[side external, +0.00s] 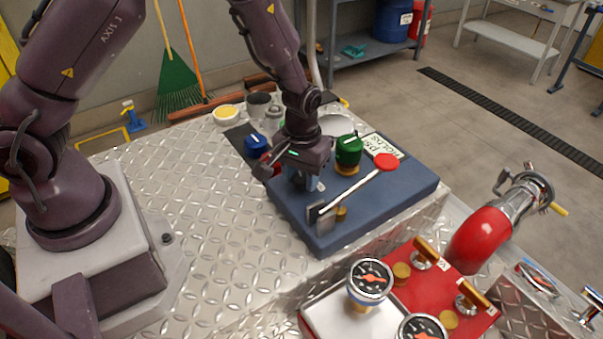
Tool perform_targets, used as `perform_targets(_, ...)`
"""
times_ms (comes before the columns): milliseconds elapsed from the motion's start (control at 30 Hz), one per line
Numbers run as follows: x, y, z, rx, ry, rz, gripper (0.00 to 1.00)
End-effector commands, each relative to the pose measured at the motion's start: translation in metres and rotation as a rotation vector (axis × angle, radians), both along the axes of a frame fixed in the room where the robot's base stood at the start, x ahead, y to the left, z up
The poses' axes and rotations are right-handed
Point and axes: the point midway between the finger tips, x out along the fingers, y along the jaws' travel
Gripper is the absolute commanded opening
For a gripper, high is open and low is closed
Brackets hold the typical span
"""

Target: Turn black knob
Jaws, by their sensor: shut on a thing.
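My gripper (304,184) is low over the blue panel (395,203), pointing down between the blue knob and the lever. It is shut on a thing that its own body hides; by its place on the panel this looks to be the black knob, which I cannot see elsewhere. The green knob (348,150) stands just right of my gripper on a yellow base. The blue knob (256,144) is behind and left of it.
A lever with a red end (386,161) rises rightward from a metal bracket (322,218), close in front of my gripper. A red panel with gauges (371,280) and handles stands at the front right. A red nozzle (480,240) is at right. The diamond-plate tabletop (210,215) is clear at left.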

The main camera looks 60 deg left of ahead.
Motion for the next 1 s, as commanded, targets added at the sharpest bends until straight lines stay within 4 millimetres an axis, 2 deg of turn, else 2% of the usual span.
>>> perform_targets(300, 0.0004, 0.0, 0.001, 0.0, -0.001, 0.097, 0.16)
perform_targets(767, 0.0004, 0.0001, 0.0011, 0.0, -0.001, 0.11, 0.16)
perform_targets(800, 0.0004, 0.0001, 0.0011, 0.0, -0.001, 0.11, 0.42)
perform_targets(900, 0.0005, 0.0002, 0.001, 0.0, -0.001, 0.109, 0.65)
perform_targets(1000, 0.0003, 0.0001, 0.0007, 0.0, -0.001, 0.109, 0.65)
